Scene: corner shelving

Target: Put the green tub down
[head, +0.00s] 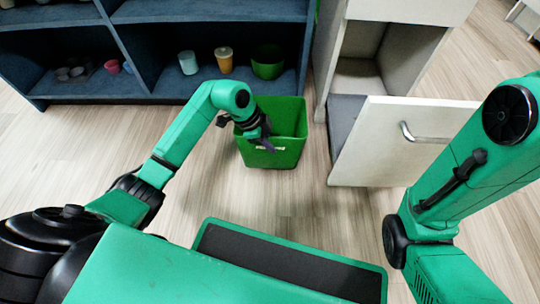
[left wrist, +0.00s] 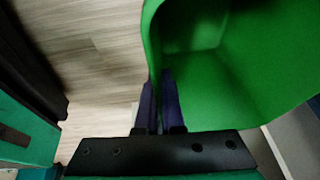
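The green tub (head: 287,150) is upright in front of the blue shelf, beside the white cabinet's open door. In the left wrist view the tub (left wrist: 235,75) fills the upper right, and its inside looks empty. My left gripper (head: 267,143) is at the tub's left front wall. In the left wrist view its two dark fingers (left wrist: 161,100) are close together with the tub's rim between them, so it is shut on the wall. I cannot tell for sure whether the tub's bottom touches the floor. My right gripper is out of view.
The blue shelf (head: 170,87) behind holds a light cup (head: 188,63), an orange cup (head: 223,60), a green bowl (head: 268,62) and small dishes. The white cabinet door (head: 385,150) stands open at right. Wooden floor (head: 225,190) in front of the tub is clear.

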